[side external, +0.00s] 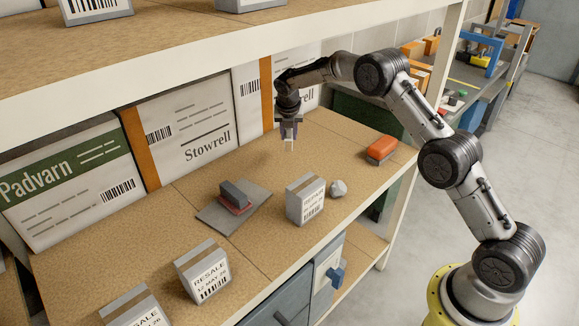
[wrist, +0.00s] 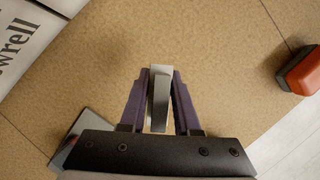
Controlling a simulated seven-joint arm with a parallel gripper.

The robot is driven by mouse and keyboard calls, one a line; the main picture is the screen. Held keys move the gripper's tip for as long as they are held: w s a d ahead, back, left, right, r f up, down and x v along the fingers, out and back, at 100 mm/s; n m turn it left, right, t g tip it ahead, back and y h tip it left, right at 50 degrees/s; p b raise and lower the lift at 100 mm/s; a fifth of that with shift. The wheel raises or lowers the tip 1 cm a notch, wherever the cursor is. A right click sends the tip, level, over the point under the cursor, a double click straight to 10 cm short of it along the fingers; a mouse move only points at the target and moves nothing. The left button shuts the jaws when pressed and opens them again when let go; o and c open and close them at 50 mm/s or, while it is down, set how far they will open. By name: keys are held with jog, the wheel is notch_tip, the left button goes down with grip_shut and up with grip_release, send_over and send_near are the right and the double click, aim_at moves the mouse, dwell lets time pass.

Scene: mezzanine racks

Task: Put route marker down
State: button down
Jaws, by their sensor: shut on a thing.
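My gripper (side external: 289,130) is shut on a slim pale grey piece, which I take to be the route marker (side external: 289,145). In the wrist view the marker (wrist: 160,92) stands between the two purple-grey fingers (wrist: 160,100), its pale end showing just past their tips. The gripper points down over the tan shelf board (side external: 330,140), in front of the large white boxes. The marker appears to be a little above the board, but the gap is hard to judge. Its lower part is small in the side view.
An orange block with a grey base (side external: 381,149) lies to the right. A grey mat (side external: 215,217) bearing a dark block (side external: 236,194) lies front left. An upper shelf (side external: 200,40) overhangs.

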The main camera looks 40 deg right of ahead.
aim_at(290, 135)
jog(key=shift+d+f, duration=0.2)
jog(key=shift+f, duration=4)
jog(key=shift+f, duration=0.1)
jog(key=c, duration=0.6)
grip_release()
jog(key=shift+c, duration=0.2)
jog(key=v, duration=1.2)
jog(key=shift+w+d, duration=0.1)
jog(key=shift+d, duration=0.05)
